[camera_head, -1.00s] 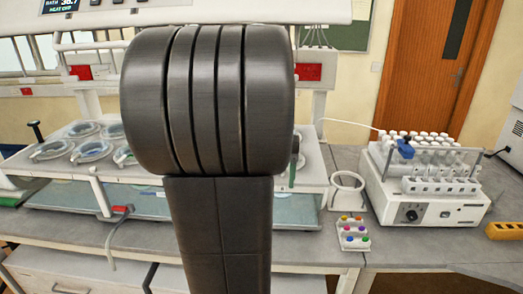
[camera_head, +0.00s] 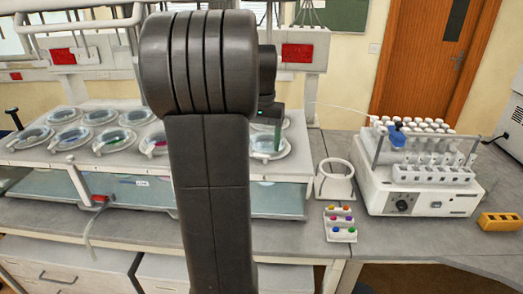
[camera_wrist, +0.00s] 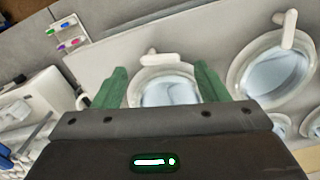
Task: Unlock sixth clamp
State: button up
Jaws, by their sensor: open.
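The white bath top (camera_head: 92,150) carries several round glass vessels with white clamp handles. My gripper (camera_head: 268,132) shows behind my arm in the head view, at the right end of the bath, by the front-right vessel (camera_head: 270,147). In the wrist view my gripper (camera_wrist: 162,78) is open. Its two green fingers stand apart on either side of a vessel (camera_wrist: 168,91) with a white clamp handle (camera_wrist: 162,58) at its rim. The fingers hold nothing. A neighbouring vessel (camera_wrist: 270,72) has its own handle (camera_wrist: 288,28). My arm hides the bath's middle.
A white ring holder (camera_head: 335,181) and a rack of coloured caps (camera_head: 340,224) stand right of the bath. A white instrument with capped tubes (camera_head: 415,190) and a yellow block (camera_head: 500,221) are further right. Red panels (camera_head: 297,53) hang above the bath.

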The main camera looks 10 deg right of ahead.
aim_at(261, 155)
jog(key=shift+f, duration=1.85)
jog(key=c, duration=1)
jog(key=shift+r+n+p, duration=0.1)
jog(key=shift+n+p, duration=0.35)
jog(key=shift+n, duration=0.35)
jog(key=shift+s+n, duration=0.1)
jog(key=shift+n, duration=0.5)
jog(key=o, duration=1)
